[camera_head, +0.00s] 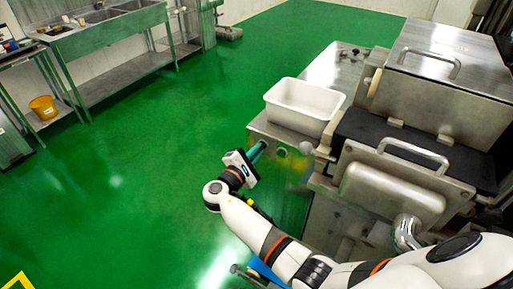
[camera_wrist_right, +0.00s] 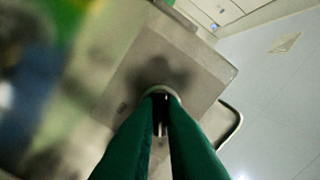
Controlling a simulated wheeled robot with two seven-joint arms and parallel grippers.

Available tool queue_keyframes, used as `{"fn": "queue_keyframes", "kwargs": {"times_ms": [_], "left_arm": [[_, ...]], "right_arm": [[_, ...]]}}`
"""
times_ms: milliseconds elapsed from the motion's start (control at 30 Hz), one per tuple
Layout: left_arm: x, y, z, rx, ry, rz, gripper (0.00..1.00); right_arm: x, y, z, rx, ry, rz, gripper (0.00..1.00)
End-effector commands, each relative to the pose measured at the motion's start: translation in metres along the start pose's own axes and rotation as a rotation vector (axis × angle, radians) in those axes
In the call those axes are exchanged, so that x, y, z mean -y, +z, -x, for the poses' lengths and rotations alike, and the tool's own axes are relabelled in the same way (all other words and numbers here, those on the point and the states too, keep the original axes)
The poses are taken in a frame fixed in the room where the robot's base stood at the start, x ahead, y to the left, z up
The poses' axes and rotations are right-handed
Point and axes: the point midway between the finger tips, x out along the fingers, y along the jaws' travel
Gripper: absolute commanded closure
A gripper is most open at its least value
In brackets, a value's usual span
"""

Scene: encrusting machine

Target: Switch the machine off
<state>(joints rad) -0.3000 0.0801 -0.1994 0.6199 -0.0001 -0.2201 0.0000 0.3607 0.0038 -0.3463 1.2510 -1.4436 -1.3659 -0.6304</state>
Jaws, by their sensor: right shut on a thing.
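The machine (camera_head: 335,70) is a large steel unit on the right of the head view. My right gripper (camera_head: 262,146) is at the left end of its low steel side, with its green fingers against that face. In the right wrist view the green fingers (camera_wrist_right: 161,100) close together on a small round knob (camera_wrist_right: 161,91) on a grey steel panel (camera_wrist_right: 170,60). The knob is mostly hidden by the fingertips, and how it is turned cannot be seen. My left gripper is not in view.
A white plastic tub (camera_head: 305,100) stands on the machine's table above my right gripper. A round fitting (camera_head: 306,147) sticks out to the right of it. The green floor (camera_head: 150,190) on the left is clear. A steel sink bench (camera_head: 110,50) stands at the back left.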

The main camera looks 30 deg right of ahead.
Motion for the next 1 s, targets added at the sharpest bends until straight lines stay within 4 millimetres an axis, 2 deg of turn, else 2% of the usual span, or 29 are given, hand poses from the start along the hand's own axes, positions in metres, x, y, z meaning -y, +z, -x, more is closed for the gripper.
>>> {"fn": "queue_keyframes", "kwargs": {"times_ms": [300, 767, 800, 900, 1000], "left_arm": [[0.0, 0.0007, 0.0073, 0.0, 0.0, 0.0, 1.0], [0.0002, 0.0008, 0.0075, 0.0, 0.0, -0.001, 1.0], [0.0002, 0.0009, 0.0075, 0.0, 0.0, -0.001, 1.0], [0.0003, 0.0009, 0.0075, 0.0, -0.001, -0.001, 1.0], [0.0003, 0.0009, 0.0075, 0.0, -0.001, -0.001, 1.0]], "right_arm": [[-0.0007, 0.0003, 0.0003, 0.001, 0.001, 0.095, 1.0], [-0.0014, 0.0007, 0.0004, 0.001, 0.001, 0.107, 1.0], [-0.0014, 0.0007, 0.0004, 0.001, 0.001, 0.107, 0.88], [-0.0012, 0.0006, 0.0004, 0.001, 0.001, 0.106, 0.71], [-0.0009, 0.0005, 0.0003, 0.001, 0.001, 0.105, 0.69]]}}
